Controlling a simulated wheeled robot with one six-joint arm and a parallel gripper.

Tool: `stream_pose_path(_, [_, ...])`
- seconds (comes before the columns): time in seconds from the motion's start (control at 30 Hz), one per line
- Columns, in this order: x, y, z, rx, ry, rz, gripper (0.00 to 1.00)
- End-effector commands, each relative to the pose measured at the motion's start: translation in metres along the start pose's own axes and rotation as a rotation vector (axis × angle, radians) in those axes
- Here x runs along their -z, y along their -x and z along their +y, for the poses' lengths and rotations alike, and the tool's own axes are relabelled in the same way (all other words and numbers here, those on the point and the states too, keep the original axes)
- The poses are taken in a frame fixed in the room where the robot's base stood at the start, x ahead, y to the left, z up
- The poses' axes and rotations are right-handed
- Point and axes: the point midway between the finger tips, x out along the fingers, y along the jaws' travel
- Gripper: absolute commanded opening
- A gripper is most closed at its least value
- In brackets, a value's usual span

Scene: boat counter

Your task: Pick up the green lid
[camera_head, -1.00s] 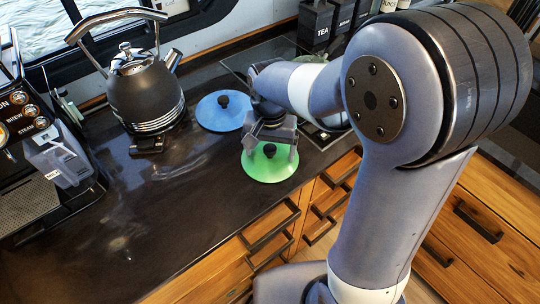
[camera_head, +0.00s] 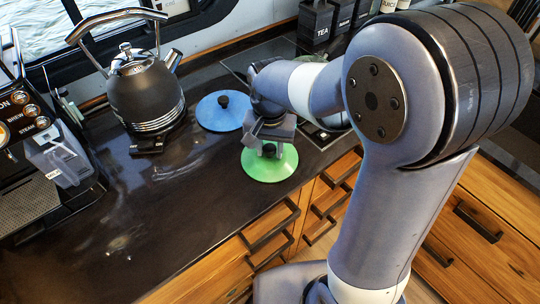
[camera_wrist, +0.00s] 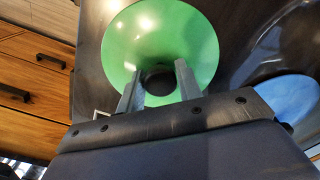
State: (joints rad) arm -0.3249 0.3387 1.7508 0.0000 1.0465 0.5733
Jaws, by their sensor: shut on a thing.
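The green lid (camera_head: 270,168) is round with a dark knob in its middle and lies flat on the dark counter near its front edge. My gripper (camera_head: 270,150) is over it, pointing down, with its fingers shut on the knob. In the wrist view the green lid (camera_wrist: 160,30) fills the upper middle, and the dark knob (camera_wrist: 158,80) sits between the two fingertips of my gripper (camera_wrist: 158,82). The lid looks to be resting on the counter.
A blue lid (camera_head: 222,112) lies just behind and left of the green one. A dark kettle (camera_head: 147,95) stands at the back left, and a coffee machine (camera_head: 25,150) at the far left. Wooden drawers (camera_head: 275,240) are below the front edge. The front left counter is clear.

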Motion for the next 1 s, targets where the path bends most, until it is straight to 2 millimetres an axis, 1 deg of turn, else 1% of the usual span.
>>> stream_pose_path(0.03, [-0.004, -0.007, 0.002, -0.007, -0.001, -0.014, 0.07])
stream_pose_path(0.33, [-0.003, -0.007, 0.002, -0.008, -0.001, -0.014, 0.07])
stream_pose_path(0.43, [-0.003, -0.001, 0.002, -0.007, -0.001, -0.013, 0.07])
stream_pose_path(0.57, [-0.002, 0.021, 0.001, -0.004, -0.001, -0.007, 0.07])
stream_pose_path(0.7, [-0.001, 0.052, 0.001, -0.002, -0.001, -0.004, 0.07])
stream_pose_path(0.8, [0.000, 0.072, 0.000, -0.002, -0.001, -0.003, 0.07])
stream_pose_path(1.0, [0.003, 0.098, 0.000, -0.003, -0.005, -0.005, 0.07])
